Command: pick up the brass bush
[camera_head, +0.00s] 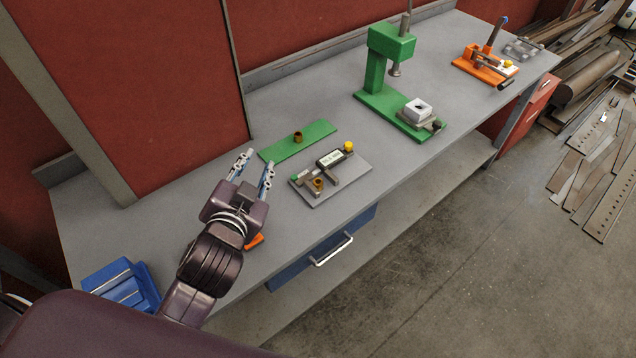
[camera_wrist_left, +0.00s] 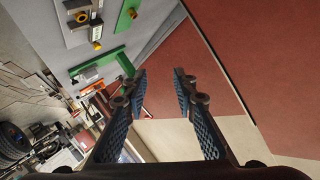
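A brass bush (camera_head: 297,137) stands on a flat green plate (camera_head: 314,142) near the back of the bench. My left gripper (camera_head: 258,162) is open and empty, left of the fixture and to the front left of the green plate. In the left wrist view the bush (camera_wrist_left: 132,13) shows at the top, left of the open fingers (camera_wrist_left: 160,76) and apart from them. My right gripper is not in view.
A green press (camera_head: 390,75) and an orange clamp fixture (camera_head: 485,65) stand farther right. A blue block (camera_head: 122,285) lies at the near left. A small orange thing (camera_head: 254,242) is partly hidden by my gripper. A red panel (camera_head: 135,70) rises behind the bench (camera_head: 225,270).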

